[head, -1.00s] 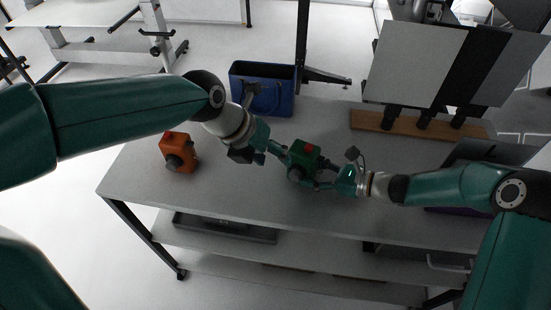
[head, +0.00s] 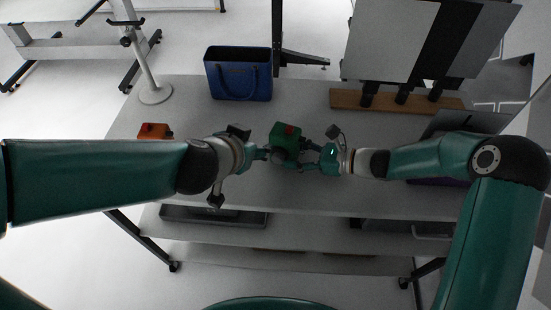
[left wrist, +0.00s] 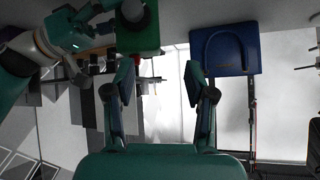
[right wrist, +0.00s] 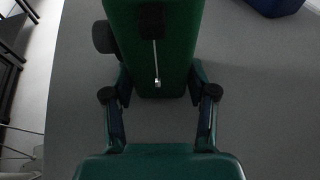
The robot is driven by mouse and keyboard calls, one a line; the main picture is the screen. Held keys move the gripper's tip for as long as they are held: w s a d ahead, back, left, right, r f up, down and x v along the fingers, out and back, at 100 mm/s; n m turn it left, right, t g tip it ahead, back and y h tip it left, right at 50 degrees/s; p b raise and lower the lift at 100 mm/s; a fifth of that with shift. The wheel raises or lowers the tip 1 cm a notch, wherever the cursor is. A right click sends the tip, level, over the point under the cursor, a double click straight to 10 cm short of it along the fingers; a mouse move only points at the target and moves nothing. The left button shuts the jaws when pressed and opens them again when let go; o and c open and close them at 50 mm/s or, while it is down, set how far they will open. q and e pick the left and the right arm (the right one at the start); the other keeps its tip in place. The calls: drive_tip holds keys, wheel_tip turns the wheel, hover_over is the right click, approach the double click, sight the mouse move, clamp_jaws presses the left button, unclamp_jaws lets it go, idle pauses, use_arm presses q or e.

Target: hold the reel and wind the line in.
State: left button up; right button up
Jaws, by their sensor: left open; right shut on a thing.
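A green reel (head: 287,139) with a red patch on top and a dark round knob (head: 277,156) on its front stands on the grey table. My right gripper (head: 311,156) is shut on the reel from the right. In the right wrist view the reel (right wrist: 175,75) sits between its fingers, and a thin metal rod with a small tip (right wrist: 155,65) shows on its near face. My left gripper (head: 264,153) is open just left of the reel, close to the knob. In the left wrist view the reel (left wrist: 150,40) and knob (left wrist: 132,12) lie beyond the empty fingers. I see no line clearly.
An orange block-like device (head: 154,131) stands at the left, partly behind my left arm. A blue bag (head: 238,78) stands at the back, and a wooden board (head: 385,101) with black-and-grey panels at the back right. The table (head: 190,115) is clear between the bag and reel.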

use_arm(q)
drive_tip(key=n+g, duration=0.1)
drive_tip(key=n, duration=0.1)
approach(276, 159)
drive_tip(key=s+a, duration=0.1)
drive_tip(key=a, duration=0.1)
drive_tip(key=s+d+r, duration=0.1)
drive_tip(key=d+r, duration=0.1)
drive_tip(key=shift+m, duration=0.5)
drive_tip(key=x, duration=1.2)
drive_tip(key=shift+a, duration=0.25)
clamp_jaws()
drive_tip(key=shift+w+a+n+h, duration=0.15)
drive_tip(key=shift+n+h, duration=0.45)
drive_tip(key=shift+h, duration=0.3)
drive_tip(key=shift+g, duration=0.3)
